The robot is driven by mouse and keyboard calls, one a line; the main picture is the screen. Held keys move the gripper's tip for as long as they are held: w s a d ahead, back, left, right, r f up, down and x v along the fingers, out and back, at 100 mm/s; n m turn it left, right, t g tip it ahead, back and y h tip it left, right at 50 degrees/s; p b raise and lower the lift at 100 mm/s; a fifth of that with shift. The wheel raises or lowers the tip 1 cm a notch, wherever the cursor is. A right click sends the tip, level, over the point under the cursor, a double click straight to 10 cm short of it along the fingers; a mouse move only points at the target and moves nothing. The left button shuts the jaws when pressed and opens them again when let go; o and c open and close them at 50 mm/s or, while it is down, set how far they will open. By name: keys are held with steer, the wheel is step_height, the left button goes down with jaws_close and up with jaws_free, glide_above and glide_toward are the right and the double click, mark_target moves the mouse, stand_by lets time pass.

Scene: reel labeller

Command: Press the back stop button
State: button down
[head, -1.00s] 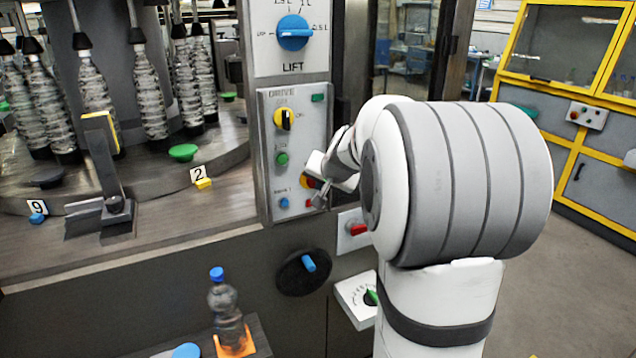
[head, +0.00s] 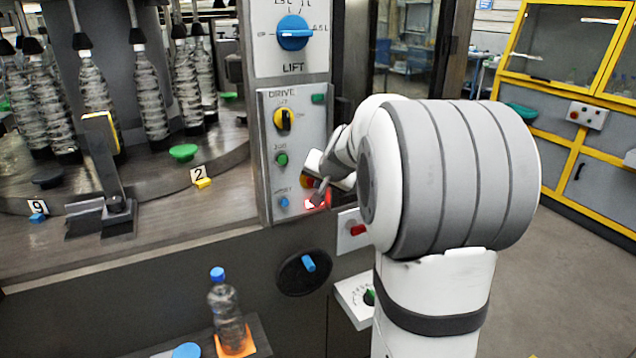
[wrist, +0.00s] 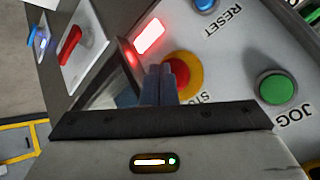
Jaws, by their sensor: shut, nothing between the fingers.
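The stop button is a red mushroom head on a yellow round base, with partly hidden "STOP" lettering in the wrist view (wrist: 190,72). In the head view it sits low on the DRIVE panel (head: 306,181), mostly covered by my gripper. My gripper (head: 321,192) is shut and empty. In the wrist view its fingertips (wrist: 162,78) overlap the side of the red head; whether they touch or press it I cannot tell. A red rectangular lamp (wrist: 150,36) beside the button glows brightly.
A blue RESET button (wrist: 204,4) and a green JOG button (wrist: 276,87) lie close by. A red switch (head: 358,229) is on a plate below right. A control box with a red button (head: 588,116) is on the yellow-framed cabinet at the right.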

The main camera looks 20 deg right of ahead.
steer(key=shift+s, duration=0.1)
steer(key=shift+s+b, duration=0.6)
steer(key=shift+s, duration=0.15)
steer(key=shift+s, duration=0.1)
steer(key=s+b, duration=0.2)
steer(key=s, duration=0.2)
steer(key=shift+s+d+b, duration=0.1)
steer(key=shift+s+b, duration=0.3)
stand_by(0.5)
steer(key=s+a+f+n+g+p, duration=0.1)
steer(key=s+a+f+n+g, duration=0.2)
steer(key=s+a, duration=0.5)
steer(key=s+a+f+n+g+p, duration=0.2)
steer(key=s+a+f+n, duration=0.3)
steer(key=s, duration=1.1)
steer(key=a+g, duration=0.1)
steer(key=a, duration=0.1)
steer(key=shift+a+y, duration=0.3)
steer(key=shift+a, duration=0.1)
